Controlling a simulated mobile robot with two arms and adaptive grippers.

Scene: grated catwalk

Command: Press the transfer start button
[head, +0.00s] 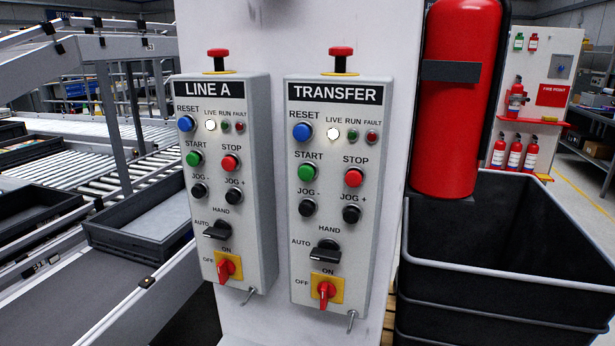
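The TRANSFER control box (333,200) is mounted on a white column, right of the similar LINE A box (225,185). Its green START button (306,172) sits on the left below the blue RESET button (302,131). The red STOP button (354,177) is to its right, and a black JOG - button (307,207) is below it. The TRANSFER LIVE lamp (333,134) glows white; the RUN lamp (352,136) looks dark green. Neither gripper shows in the head view, and nothing covers the START button.
A red emergency-stop mushroom (341,52) tops the TRANSFER box. A red fire extinguisher (450,130) hangs close on the right, above black stacked bins (505,285). Roller conveyors (130,175) with a grey tray (140,245) lie on the left. The space before the panels is clear.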

